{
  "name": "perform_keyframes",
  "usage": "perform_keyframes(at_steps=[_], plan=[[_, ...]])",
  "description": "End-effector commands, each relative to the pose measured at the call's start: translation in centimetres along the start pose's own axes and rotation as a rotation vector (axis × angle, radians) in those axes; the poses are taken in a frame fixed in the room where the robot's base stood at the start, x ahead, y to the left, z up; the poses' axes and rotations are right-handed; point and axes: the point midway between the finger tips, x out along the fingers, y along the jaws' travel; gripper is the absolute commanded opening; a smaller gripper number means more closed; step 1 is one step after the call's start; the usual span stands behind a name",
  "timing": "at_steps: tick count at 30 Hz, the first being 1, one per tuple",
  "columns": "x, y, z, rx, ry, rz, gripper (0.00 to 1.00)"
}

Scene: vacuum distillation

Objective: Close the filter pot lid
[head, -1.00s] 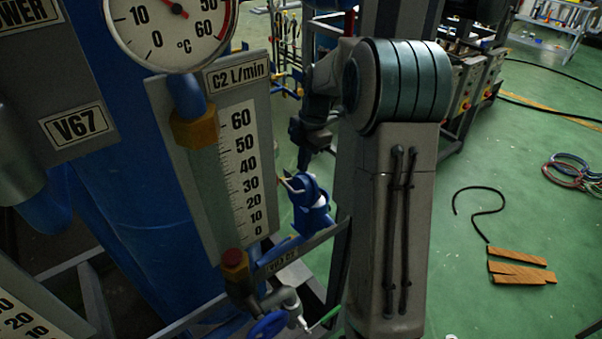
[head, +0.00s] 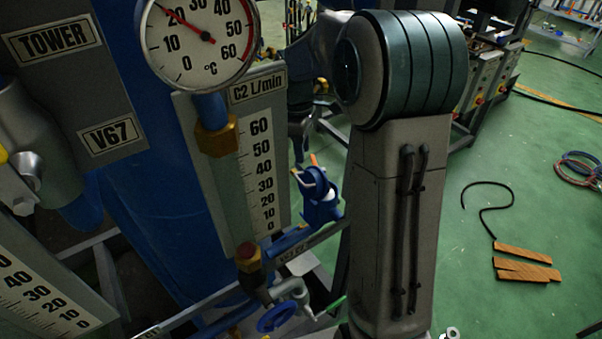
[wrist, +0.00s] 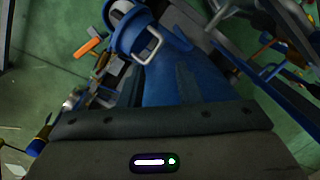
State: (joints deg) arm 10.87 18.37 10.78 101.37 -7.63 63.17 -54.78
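The filter pot (head: 318,200) is a small blue vessel beside the blue pipe, left of my upright arm in the head view. A pale metal loop shows at its top. In the wrist view a large blue pot body with a metal bail (wrist: 150,48) and a round collar lies straight ahead, close to my gripper. I cannot tell how far the lid is open. My gripper's grey housing fills the bottom of the wrist view. Its fingertips do not show clearly against the blue, and in the head view the hand is dark and partly hidden behind my arm.
A flow scale plate (head: 262,160) and a round thermometer (head: 203,38) stand left of the pot. A blue valve wheel (head: 276,317) sits below it. Wooden pieces (head: 526,268) and a black cable (head: 490,200) lie on the open green floor at right.

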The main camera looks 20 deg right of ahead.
Motion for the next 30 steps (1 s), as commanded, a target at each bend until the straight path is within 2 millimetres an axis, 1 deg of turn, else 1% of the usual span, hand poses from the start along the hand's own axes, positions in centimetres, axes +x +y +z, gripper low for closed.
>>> perform_keyframes(at_steps=[1, 12, 15, 20, 23, 26, 29, 30], plan=[[-0.6, -0.4, -0.3, 0.056, -0.011, 0.015, 0.31], [-2.8, -2.5, -1.6, 0.529, -0.037, 0.159, 0.31], [-3.1, -2.9, -1.8, 0.619, -0.032, 0.187, 0.31], [-3.3, -3.1, -2.0, 0.702, -0.02, 0.213, 0.31], [-3.1, -3.2, -2.1, 0.719, -0.019, 0.217, 0.31], [-2.3, -3.0, -2.0, 0.722, -0.021, 0.216, 0.31], [-0.8, -2.7, -1.8, 0.721, -0.022, 0.215, 0.31], [0.0, -2.6, -1.7, 0.721, -0.024, 0.214, 0.31]])
